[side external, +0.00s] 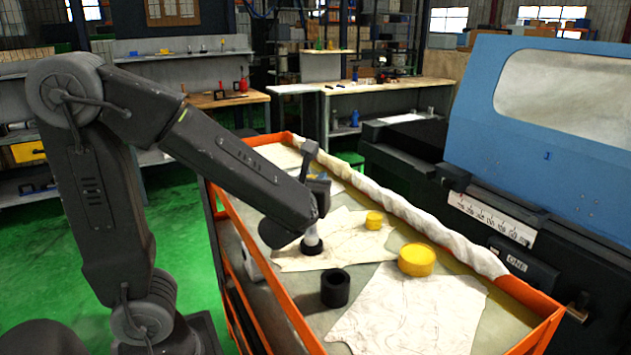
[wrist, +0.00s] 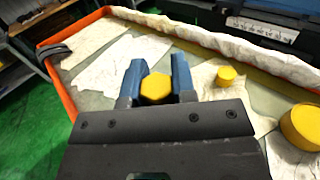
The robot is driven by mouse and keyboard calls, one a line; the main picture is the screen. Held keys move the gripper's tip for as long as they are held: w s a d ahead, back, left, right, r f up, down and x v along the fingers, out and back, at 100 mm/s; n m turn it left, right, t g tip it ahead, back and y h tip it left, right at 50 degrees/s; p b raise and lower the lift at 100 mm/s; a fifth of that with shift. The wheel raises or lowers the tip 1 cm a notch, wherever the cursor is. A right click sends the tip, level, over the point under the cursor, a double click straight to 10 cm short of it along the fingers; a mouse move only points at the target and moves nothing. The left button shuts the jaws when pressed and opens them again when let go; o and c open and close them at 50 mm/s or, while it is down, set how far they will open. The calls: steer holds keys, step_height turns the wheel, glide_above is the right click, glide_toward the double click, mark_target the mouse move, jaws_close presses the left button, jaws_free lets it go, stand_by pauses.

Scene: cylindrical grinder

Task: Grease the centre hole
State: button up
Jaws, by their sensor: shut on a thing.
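In the wrist view the blue fingers of my gripper (wrist: 157,72) are shut on a yellow-ended part (wrist: 156,88) with a faceted outline. The fingers hide the rest of it. In the side view my gripper is low over the middle of the cart, mostly hidden by my arm. A pale, short cylinder with a dark base (side external: 312,244) shows just below my wrist, over a creased sheet; I cannot tell whether it is held. A small yellow round piece (side external: 374,220) and a larger one (side external: 416,260) lie on sheets to the right. I cannot make out a centre hole.
A hollow black cylinder (side external: 335,289) stands on the orange-rimmed cart (side external: 299,321), nearer the camera. A rolled white cloth (side external: 420,215) runs along the cart's far-right edge. The blue and black grinder (side external: 550,135) rises beyond it. Workbenches stand behind.

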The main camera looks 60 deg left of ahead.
steer(key=shift+s, duration=0.3)
steer(key=shift+w, duration=0.15)
steer(key=shift+w, duration=0.45)
steer(key=shift+s, duration=0.1)
steer(key=shift+s, duration=0.5)
steer(key=shift+w, duration=0.15)
steer(key=shift+w+f, duration=0.1)
steer(key=shift+w, duration=0.35)
steer(key=shift+s, duration=0.3)
